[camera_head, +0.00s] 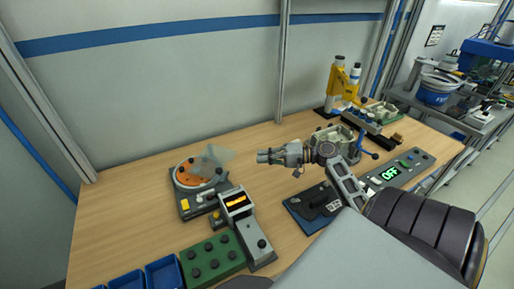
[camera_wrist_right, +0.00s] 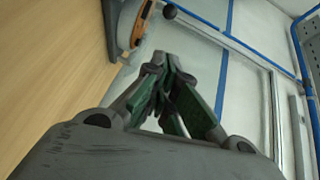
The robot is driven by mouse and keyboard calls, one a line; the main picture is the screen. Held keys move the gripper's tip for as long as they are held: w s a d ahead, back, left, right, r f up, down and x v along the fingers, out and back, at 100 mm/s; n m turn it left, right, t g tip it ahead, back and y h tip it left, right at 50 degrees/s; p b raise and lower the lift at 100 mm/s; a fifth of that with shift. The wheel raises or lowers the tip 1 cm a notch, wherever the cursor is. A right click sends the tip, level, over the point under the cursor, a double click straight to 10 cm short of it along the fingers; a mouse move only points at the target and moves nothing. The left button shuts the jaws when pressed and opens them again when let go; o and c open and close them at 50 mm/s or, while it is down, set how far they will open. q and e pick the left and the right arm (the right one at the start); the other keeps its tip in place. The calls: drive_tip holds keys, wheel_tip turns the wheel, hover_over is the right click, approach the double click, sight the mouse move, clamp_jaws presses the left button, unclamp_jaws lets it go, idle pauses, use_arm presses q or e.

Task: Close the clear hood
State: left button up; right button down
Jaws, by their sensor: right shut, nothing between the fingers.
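The clear hood (camera_head: 213,158) is a see-through grey shell. It stands raised and tilted at the back right of a small dark device (camera_head: 192,208) with an orange disc (camera_head: 188,176), so the disc is uncovered. My right gripper (camera_head: 262,156) is shut and empty, in the air to the right of the hood and apart from it, with its fingers pointing left. In the right wrist view the closed fingertips (camera_wrist_right: 160,60) meet, and part of the device with its orange edge (camera_wrist_right: 143,22) shows at the top. I cannot make out the hood there. My left gripper is out of view.
A meter with a lit orange display (camera_head: 237,201) and a green block with dark knobs (camera_head: 212,260) stand in front of the device. Blue bins (camera_head: 163,273) are at the front left. A yellow microscope (camera_head: 343,85) is at the back right. The wood behind the device is clear.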

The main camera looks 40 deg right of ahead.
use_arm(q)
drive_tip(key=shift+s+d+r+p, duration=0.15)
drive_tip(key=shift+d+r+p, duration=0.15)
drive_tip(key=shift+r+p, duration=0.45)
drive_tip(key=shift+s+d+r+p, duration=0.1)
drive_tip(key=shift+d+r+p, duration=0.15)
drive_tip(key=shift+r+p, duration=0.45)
use_arm(e)
drive_tip(key=s+a+x, duration=0.2)
drive_tip(key=x, duration=1)
drive_tip(key=shift+f, duration=0.2)
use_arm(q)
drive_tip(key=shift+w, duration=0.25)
use_arm(e)
drive_tip(key=shift+a, duration=0.25)
